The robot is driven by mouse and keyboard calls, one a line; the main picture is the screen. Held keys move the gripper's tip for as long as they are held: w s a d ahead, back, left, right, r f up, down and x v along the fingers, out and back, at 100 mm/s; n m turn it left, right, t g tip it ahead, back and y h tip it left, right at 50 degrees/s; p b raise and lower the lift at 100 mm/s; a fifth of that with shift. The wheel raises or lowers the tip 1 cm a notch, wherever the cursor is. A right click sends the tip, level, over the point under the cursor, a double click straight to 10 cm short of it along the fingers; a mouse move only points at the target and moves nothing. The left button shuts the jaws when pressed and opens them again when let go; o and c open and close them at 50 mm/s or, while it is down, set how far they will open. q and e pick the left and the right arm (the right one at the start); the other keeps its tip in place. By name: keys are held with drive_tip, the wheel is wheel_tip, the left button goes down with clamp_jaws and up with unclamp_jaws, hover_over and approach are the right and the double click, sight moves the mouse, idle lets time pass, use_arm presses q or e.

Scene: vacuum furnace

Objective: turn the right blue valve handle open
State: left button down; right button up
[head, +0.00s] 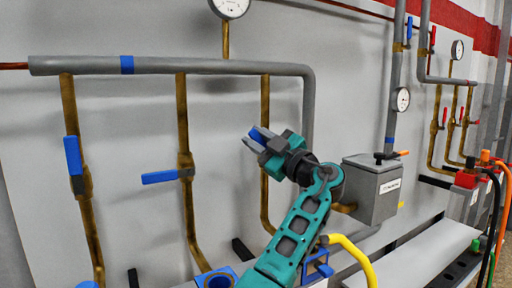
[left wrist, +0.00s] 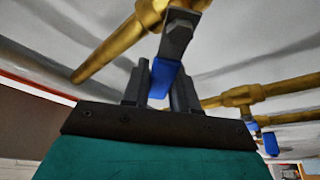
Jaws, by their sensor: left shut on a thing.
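The right blue valve handle (head: 261,133) is on the rightmost of the brass pipes under the grey pipe. It is partly hidden by my left gripper (head: 257,139), which is shut on it. In the left wrist view, the blue handle (left wrist: 164,76) sits between the two dark fingers of my left gripper (left wrist: 159,82), and its metal bracket bolts to the brass valve body (left wrist: 152,14). The handle points out to the left in the head view, across its pipe. My right gripper is not in view.
The middle blue handle (head: 160,178) lies across its pipe; the left blue handle (head: 73,156) stands along its pipe. A grey box (head: 372,190) stands close right of my arm. A yellow hose (head: 357,259) curves below. Gauges and red handles are farther right.

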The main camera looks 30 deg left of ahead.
use_arm(q)
drive_tip(key=c, duration=1)
unclamp_jaws()
drive_tip(key=shift+o, duration=0.2)
drive_tip(key=b+v, duration=0.1)
drive_tip(key=v, duration=1.2)
drive_tip(key=shift+c, duration=0.2)
